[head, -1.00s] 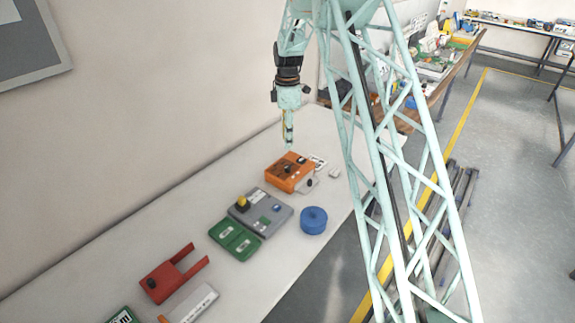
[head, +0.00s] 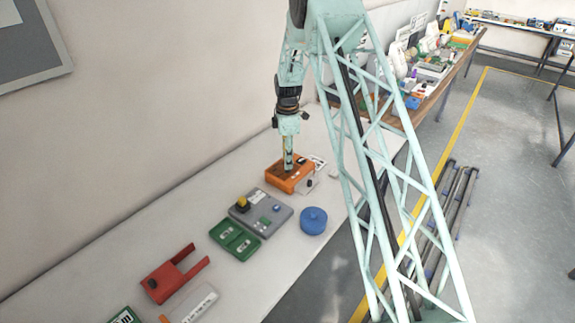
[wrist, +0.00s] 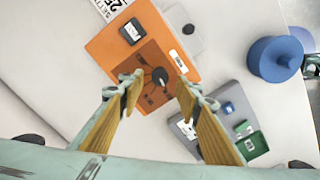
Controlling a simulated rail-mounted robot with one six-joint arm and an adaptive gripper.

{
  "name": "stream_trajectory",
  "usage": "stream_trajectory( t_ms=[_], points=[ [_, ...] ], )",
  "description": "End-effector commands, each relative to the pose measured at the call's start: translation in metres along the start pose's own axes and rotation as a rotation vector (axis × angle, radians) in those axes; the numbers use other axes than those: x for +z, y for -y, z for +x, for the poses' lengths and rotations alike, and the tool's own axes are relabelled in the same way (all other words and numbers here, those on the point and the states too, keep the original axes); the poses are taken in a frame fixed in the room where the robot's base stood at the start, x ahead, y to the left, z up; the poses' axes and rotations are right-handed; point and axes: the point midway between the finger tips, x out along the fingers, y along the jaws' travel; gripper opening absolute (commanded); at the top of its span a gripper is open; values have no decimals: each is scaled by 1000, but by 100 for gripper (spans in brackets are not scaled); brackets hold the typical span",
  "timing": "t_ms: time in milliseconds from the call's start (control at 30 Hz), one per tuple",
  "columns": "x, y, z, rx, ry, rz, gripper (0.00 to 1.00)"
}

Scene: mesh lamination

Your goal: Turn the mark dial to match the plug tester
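The orange box (head: 301,181) stands on the white table and fills the middle of the wrist view (wrist: 110,48). Its top has a black dial (wrist: 160,76) on a darker panel with radiating marks, and a small dark-framed window (wrist: 132,31) near one end. I cannot read the window or the dial's marks. My gripper (head: 288,168) points down over the box. In the wrist view my gripper (wrist: 158,87) is open, one finger on each side of the dial, with gaps visible. I cannot tell which thing is the plug tester.
A grey box (head: 277,214), a blue round container (head: 313,220), a green tray (head: 226,231) and a red bracket (head: 163,287) lie toward the front. The wall is at left.

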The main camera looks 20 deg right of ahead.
Motion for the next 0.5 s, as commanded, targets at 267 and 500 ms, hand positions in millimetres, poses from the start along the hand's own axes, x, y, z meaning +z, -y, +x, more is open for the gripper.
stream_trajectory(
  t_ms=[267, 500],
  points=[
    [0, 0, 25, -1, 0, 0, 32],
    [0, 0, 31, 0, 0, 0, 32]
  ],
)
